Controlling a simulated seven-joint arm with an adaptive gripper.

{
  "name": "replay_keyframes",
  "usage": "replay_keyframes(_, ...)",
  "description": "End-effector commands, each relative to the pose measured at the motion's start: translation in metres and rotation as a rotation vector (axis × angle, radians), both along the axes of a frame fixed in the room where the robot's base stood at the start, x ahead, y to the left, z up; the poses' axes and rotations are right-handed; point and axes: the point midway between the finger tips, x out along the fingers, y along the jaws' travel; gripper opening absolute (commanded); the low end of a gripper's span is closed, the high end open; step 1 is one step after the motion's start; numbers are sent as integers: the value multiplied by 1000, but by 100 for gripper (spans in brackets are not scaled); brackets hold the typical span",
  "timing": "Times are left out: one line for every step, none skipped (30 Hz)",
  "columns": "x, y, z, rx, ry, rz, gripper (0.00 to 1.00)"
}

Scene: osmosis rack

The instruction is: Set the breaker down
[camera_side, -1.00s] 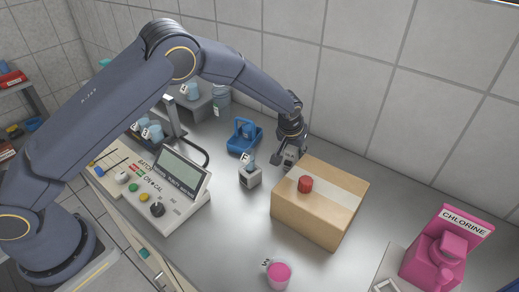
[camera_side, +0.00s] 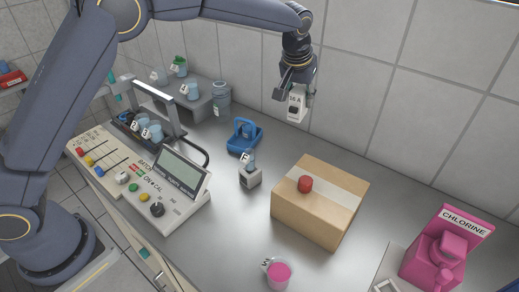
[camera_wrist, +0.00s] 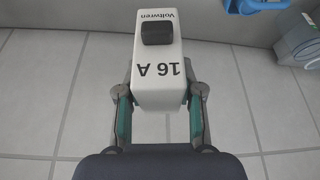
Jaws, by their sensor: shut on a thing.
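The breaker (camera_side: 297,103) is a white block marked "16 A" with a black switch. My gripper (camera_side: 295,91) is shut on it and holds it in the air, above and behind the cardboard box, in front of the tiled wall. In the wrist view the breaker (camera_wrist: 157,62) sits between the two fingers (camera_wrist: 158,105), with "16 A" and "Voltwren" upside down and the black knob toward the top.
A cardboard box (camera_side: 310,218) with a red cap (camera_side: 305,184) stands on the grey bench. A blue holder (camera_side: 244,136), a small grey block (camera_side: 250,177), a control console (camera_side: 150,190), a pink cup (camera_side: 278,273) and a pink chlorine container (camera_side: 436,258) stand around it.

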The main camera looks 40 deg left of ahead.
Motion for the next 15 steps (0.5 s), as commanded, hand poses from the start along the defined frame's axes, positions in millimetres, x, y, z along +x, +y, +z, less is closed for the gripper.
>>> replay_keyframes(-2,-3,6,-2,-1,-14,0)
replay_keyframes(-6,-6,3,-2,1,-38,0)
replay_keyframes(-11,-10,1,-2,2,-64,0)
replay_keyframes(-14,-14,1,-2,1,-89,0)
replay_keyframes(-18,-17,0,-1,1,-112,0)
replay_keyframes(-23,-22,-1,-2,0,-148,0)
replay_keyframes(-28,-27,-1,-1,0,-178,0)
replay_keyframes(-33,-32,-2,-2,-1,-210,0)
replay_keyframes(-42,-39,-3,-2,0,-260,0)
replay_keyframes(-49,-46,-3,-2,-1,-303,0)
replay_keyframes(-56,-51,-3,-1,0,-345,0)
replay_keyframes(-66,-61,-3,-2,-1,-408,0)
replay_keyframes(-75,-68,-3,-2,-1,-460,0)
replay_keyframes(-85,-75,-2,-3,-1,-514,0)
replay_keyframes(-99,-86,-1,-2,-2,-592,0)
